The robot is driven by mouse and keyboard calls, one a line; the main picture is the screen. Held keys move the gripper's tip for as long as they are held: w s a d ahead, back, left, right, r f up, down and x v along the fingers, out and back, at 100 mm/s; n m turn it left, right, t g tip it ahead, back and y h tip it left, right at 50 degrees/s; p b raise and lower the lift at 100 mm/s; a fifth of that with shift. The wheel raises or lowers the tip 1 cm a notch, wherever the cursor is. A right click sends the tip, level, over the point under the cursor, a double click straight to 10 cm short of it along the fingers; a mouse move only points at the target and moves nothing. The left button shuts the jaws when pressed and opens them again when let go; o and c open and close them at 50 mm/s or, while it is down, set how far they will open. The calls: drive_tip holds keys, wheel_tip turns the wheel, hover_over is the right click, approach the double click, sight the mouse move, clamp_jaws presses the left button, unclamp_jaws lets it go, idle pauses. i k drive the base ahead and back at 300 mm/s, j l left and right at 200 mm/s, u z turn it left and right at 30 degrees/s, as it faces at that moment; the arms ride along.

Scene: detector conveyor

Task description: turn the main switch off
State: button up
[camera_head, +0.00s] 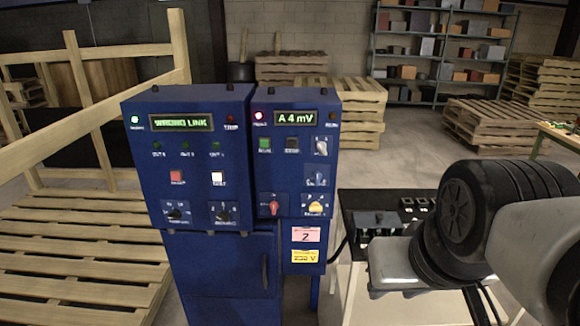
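A red rotary switch (274,207) sits low on the left side of the right-hand blue control panel (262,165); it looks like the main switch. Its handle appears roughly upright, but its markings are too small to read. A red-pink lamp (258,116) glows at that panel's top left, and its display (295,118) reads "A 4 mV". My arm, with black ribbed joints and grey links, comes in from the right, well apart from the switch. My gripper's fingers cannot be made out clearly around the grey arm end, so I cannot tell their state.
A wider blue panel (193,150) adjoins on the left, with a "WRONG LINK" display (181,123) and a lit green lamp (134,119). A black-topped table (350,200) stands to the right. Wooden pallets (75,245) fill the left; shelves (435,60) stand behind.

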sight(274, 205)
drive_tip(key=i+u, duration=0.2)
drive_tip(key=u, duration=0.2)
drive_tip(key=i+l+u, duration=0.1)
drive_tip(key=i+u, duration=0.15)
drive_tip(key=u, duration=1)
